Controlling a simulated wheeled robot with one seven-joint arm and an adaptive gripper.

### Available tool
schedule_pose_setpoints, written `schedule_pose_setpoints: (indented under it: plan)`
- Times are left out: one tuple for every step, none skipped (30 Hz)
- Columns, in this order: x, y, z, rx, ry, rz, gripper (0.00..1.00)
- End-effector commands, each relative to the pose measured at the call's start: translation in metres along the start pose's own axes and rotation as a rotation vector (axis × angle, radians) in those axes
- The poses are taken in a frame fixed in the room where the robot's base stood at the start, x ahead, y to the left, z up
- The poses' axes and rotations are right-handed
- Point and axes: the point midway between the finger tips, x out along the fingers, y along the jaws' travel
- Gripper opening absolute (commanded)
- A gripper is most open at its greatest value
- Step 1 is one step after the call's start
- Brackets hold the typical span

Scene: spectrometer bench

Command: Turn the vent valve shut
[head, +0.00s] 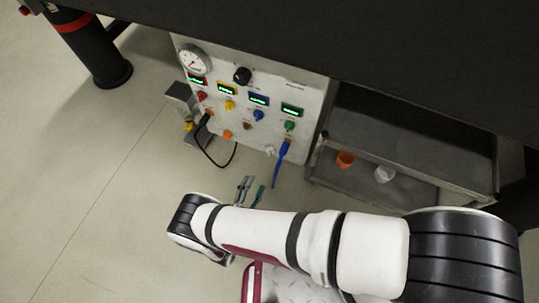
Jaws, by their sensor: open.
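A pale control panel (311,88) under the dark bench carries a round gauge (194,60), a black knob (242,75) and a row of small displays. Below the displays are a red knob (202,96), a yellow knob (229,104), a blue knob (258,115) and a green knob (289,126). No label is readable, so I cannot tell which one is the vent valve. My gripper (254,184) shows only its fingertips beyond my white arm; they are open, apart from the panel and below it in the picture. The rest of it is hidden behind the arm.
A black cable (219,166) loops from the panel, and a blue cable (280,164) hangs at its right. A grey shelf (390,137) at right holds an orange cup (345,159) and a white cup (384,174). A black bench leg (93,50) stands at left. The left floor is clear.

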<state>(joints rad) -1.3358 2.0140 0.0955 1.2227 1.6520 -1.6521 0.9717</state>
Motion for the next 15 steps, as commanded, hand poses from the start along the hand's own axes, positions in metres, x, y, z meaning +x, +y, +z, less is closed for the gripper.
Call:
schedule_pose_setpoints:
  plan:
    - [0.006, -0.001, 0.0, 0.001, 0.001, 0.0, 0.48]
    - [0.01, -0.001, 0.0, 0.001, 0.002, 0.0, 0.48]
    - [0.017, -0.001, 0.0, 0.001, 0.002, 0.0, 0.48]
    - [0.022, -0.001, 0.0, 0.0, 0.002, 0.001, 0.48]
    - [0.027, -0.001, 0.0, 0.0, 0.001, 0.001, 0.48]
    - [0.035, -0.001, 0.001, 0.001, 0.001, 0.0, 0.48]
    - [0.041, -0.001, 0.001, 0.001, 0.001, 0.001, 0.48]
    - [0.047, 0.0, 0.001, 0.0, 0.001, 0.001, 0.48]
    - [0.055, 0.0, 0.0, -0.001, 0.002, 0.001, 0.48]
    - [0.061, 0.0, 0.001, -0.001, 0.001, 0.002, 0.48]
    - [0.067, 0.0, 0.001, 0.0, 0.001, 0.001, 0.48]
    - [0.075, 0.0, 0.001, -0.001, 0.001, 0.001, 0.48]
    - [0.081, 0.0, 0.001, -0.001, 0.001, 0.002, 0.48]
    - [0.086, 0.0, 0.001, 0.0, 0.0, 0.001, 0.48]
    - [0.093, -0.001, 0.001, 0.001, 0.0, 0.001, 0.48]
